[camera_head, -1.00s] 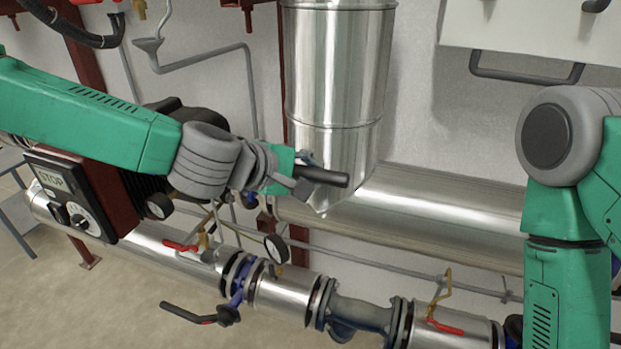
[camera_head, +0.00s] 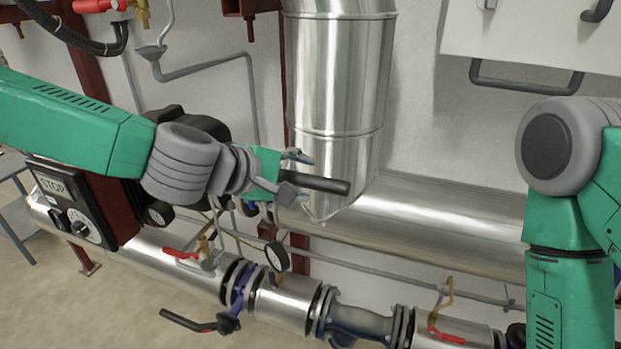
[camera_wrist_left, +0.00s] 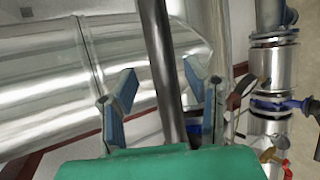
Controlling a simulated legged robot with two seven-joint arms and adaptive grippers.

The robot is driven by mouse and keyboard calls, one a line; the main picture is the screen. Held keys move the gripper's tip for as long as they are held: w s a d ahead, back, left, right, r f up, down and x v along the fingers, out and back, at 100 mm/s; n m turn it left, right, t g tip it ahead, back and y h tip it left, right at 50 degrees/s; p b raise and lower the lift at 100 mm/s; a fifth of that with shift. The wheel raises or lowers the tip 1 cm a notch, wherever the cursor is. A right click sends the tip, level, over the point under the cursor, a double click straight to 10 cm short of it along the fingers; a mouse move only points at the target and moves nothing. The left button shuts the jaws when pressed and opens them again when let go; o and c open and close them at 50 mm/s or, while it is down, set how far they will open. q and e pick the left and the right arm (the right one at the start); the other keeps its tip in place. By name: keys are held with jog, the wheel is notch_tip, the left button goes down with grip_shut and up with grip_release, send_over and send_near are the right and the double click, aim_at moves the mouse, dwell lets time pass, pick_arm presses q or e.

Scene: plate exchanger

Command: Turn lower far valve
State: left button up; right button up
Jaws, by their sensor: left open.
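A dark lever handle (camera_head: 322,185) points right, in front of the lower end of the vertical silver pipe. My left gripper (camera_head: 298,172) is open at the lever's left part. In the left wrist view the dark bar (camera_wrist_left: 160,60) runs between the two spread fingers, nearer the right one; I cannot tell whether either finger touches it. The lever's valve body is mostly hidden behind my gripper; a bit of blue (camera_head: 250,208) shows below it. My right arm stands at the right edge, its gripper out of view.
A lower silver pipe carries a blue valve with a black lever (camera_head: 190,322), red-handled small valves (camera_head: 180,254) and a gauge (camera_head: 276,256). A control box with STOP (camera_head: 70,205) stands at left. A white cabinet (camera_head: 535,35) hangs upper right.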

pick_arm(q)
jog(key=v, duration=0.9)
jog(key=shift+w, duration=0.1)
